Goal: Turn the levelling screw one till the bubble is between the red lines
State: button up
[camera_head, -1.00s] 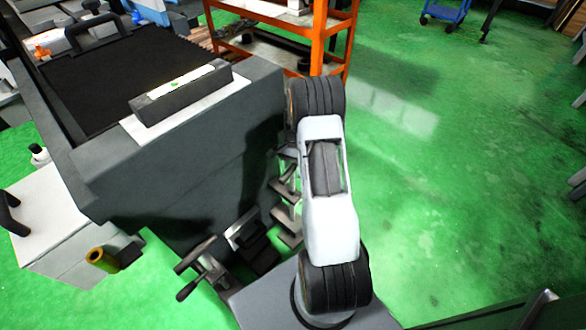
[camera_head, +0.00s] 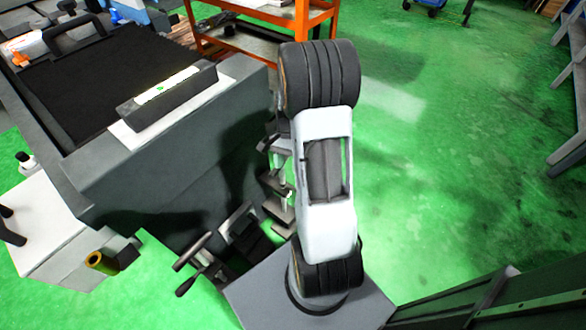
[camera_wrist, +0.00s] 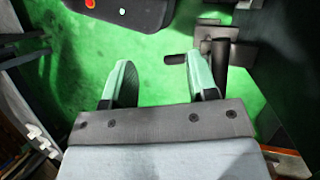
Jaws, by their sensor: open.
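A dark spirit level (camera_head: 168,95) lies on a white plate on top of the grey machine. Its bright vial shows a small green bubble (camera_head: 160,88); the red lines are too small to make out. A dark levelling screw with a bar handle (camera_head: 192,254) stands low at the machine's foot.
The grey machine body (camera_head: 170,170) is close left of my arm. A white cabinet (camera_head: 50,225) with a brass cylinder (camera_head: 98,262) is at the left. An orange rack (camera_head: 320,30) stands behind. A dark object with a red button (camera_wrist: 90,4) is above my fingers. Green floor at right is free.

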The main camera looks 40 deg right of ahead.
jog(key=shift+s+a+r+p, duration=0.15)
jog(key=shift+s+a+r, duration=0.2)
jog(key=shift+s, duration=0.45)
jog(key=shift+s+a+r+p, duration=0.1)
jog(key=shift+s+a+r, duration=0.25)
jog(key=shift+s, duration=0.5)
jog(key=shift+s+a+r+p, duration=0.2)
jog(key=shift+s+r, duration=0.25)
jog(key=shift+s, duration=0.35)
jog(key=shift+c, duration=0.2)
